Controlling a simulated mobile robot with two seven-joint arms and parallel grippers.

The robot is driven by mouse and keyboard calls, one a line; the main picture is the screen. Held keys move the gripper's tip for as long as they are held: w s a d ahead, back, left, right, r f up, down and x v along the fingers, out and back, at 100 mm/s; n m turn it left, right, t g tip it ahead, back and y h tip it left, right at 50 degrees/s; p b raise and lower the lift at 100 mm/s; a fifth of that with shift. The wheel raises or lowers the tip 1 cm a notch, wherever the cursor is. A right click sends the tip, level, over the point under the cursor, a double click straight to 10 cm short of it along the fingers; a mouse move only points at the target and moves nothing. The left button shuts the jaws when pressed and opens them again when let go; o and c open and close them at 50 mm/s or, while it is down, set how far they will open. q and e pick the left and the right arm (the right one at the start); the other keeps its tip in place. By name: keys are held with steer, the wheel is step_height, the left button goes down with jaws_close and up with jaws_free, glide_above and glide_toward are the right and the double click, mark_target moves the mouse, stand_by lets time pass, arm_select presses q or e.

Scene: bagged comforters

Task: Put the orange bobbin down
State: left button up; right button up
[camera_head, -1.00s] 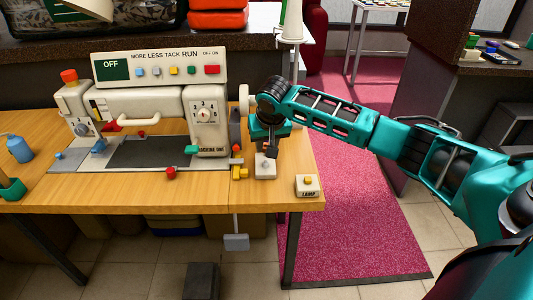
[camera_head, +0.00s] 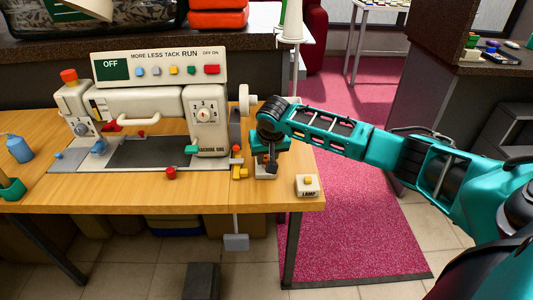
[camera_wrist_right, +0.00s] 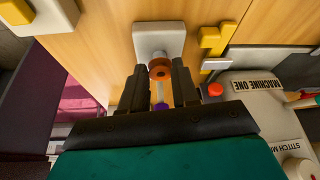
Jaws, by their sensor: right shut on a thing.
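In the right wrist view the orange bobbin (camera_wrist_right: 160,71) is between the fingertips of my right gripper (camera_wrist_right: 159,84), which is shut on it. Beyond it is a white block with a short round post (camera_wrist_right: 157,40); I cannot tell whether the bobbin touches the post. In the head view my right gripper (camera_head: 268,165) points down over this white block (camera_head: 264,174), right of the sewing machine (camera_head: 207,122). The bobbin cannot be made out there.
Yellow parts (camera_head: 238,172) and a red knob (camera_head: 171,173) lie left of the gripper. A white cone (camera_head: 291,22) stands behind my right arm. The table's (camera_head: 120,192) front strip is mostly clear.

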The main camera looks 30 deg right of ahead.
steer(key=o, duration=1)
